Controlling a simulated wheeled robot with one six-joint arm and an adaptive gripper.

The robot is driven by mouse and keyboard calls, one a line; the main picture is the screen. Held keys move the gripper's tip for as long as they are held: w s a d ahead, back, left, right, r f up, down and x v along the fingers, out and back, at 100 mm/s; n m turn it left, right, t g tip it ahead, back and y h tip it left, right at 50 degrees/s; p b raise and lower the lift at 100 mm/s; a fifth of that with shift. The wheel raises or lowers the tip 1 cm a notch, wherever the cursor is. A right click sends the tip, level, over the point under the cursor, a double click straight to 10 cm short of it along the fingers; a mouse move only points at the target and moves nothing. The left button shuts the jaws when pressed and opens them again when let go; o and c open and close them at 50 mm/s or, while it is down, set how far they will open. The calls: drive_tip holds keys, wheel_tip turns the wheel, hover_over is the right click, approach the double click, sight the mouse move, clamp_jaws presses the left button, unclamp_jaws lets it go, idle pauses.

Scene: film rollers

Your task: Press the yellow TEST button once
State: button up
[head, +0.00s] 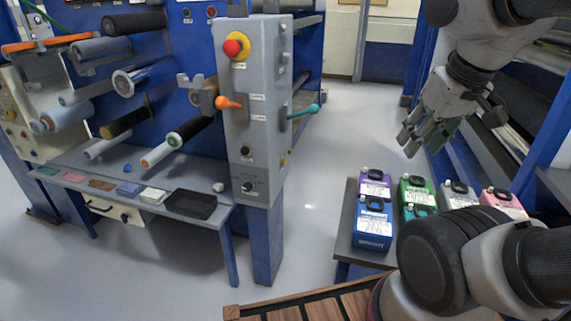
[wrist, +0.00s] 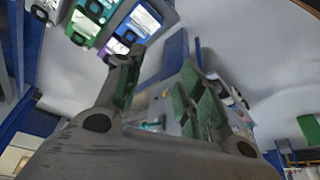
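A grey control post (head: 252,110) stands left of centre in the head view. A small yellow button (head: 283,160) shows low on its right-hand side face; I cannot read a TEST label there. My gripper (head: 422,140) hangs in the air at the upper right, well apart from the post, with its fingers pointing down. In the wrist view my gripper (wrist: 162,62) has its fingers spread with nothing between them. The yellow button cannot be made out in the wrist view.
The post also carries a red knob (head: 236,46) on a yellow base, an orange lever (head: 229,102) and a teal lever (head: 303,111) sticking out to the right. Ink containers (head: 373,236) stand on a table below my gripper. Open floor (head: 325,150) lies between.

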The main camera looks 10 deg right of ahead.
clamp_jaws()
idle(1.1)
